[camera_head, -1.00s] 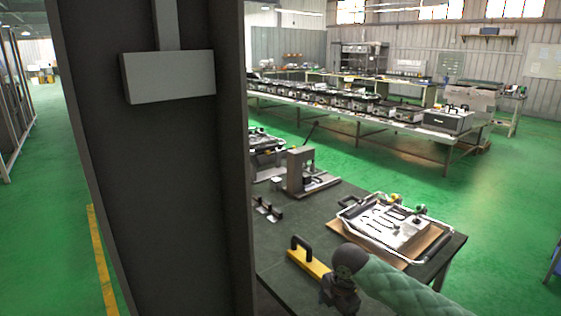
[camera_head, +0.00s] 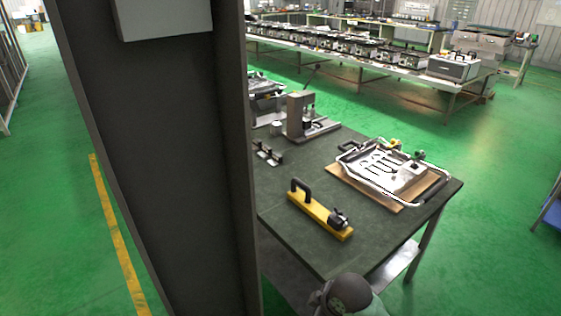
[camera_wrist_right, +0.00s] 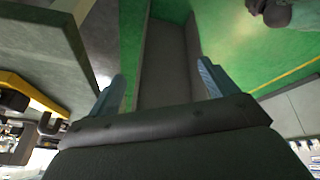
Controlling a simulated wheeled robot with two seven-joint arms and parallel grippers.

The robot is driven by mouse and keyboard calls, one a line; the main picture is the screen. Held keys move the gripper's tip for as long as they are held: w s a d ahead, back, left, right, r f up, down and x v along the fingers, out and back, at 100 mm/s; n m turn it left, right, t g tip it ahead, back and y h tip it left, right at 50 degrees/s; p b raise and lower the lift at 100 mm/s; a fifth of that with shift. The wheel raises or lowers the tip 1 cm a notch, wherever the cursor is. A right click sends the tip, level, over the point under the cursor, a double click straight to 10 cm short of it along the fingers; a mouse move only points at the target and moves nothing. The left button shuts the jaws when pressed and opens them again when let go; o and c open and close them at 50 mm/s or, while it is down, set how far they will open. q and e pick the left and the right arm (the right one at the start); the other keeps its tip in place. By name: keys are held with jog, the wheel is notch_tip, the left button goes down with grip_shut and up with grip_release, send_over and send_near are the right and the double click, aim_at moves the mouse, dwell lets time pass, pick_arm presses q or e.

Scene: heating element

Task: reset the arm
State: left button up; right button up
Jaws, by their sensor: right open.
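Part of my right arm (camera_head: 345,298) shows at the bottom edge of the head view, in front of the dark workbench (camera_head: 345,240). In the wrist view my right gripper (camera_wrist_right: 160,82) is open, with its two bluish fingers wide apart and nothing between them. A dark grey strip and green floor lie beyond the fingers. The yellow bar (camera_head: 318,213) with a black handle lies on the bench, apart from my arm; its yellow edge also shows at the left of the wrist view (camera_wrist_right: 30,90). My left gripper is not in view.
A tall dark panel (camera_head: 165,170) fills the left middle of the head view, close to the bench's left side. A metal heating-element frame (camera_head: 385,165) lies on a brown board, behind the yellow bar.

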jog(key=s+d+f+m+h, duration=0.35)
jog(key=s+d+m, duration=0.8)
jog(key=s, duration=0.55)
jog(key=s+f+x, duration=0.1)
jog(key=s+x, duration=0.1)
jog(key=x, duration=1.1)
jog(key=s+x, duration=0.3)
jog(key=x, duration=0.9)
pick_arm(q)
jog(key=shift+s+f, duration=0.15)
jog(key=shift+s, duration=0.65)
pick_arm(e)
jog(key=s+f, duration=0.4)
jog(key=f, duration=0.7)
jog(key=s+f+g, duration=0.1)
jog(key=s+f, duration=0.2)
jog(key=f, duration=0.9)
jog(key=shift+s+a, duration=0.4)
jog(key=shift+a, duration=0.05)
jog(key=shift+f, duration=0.1)
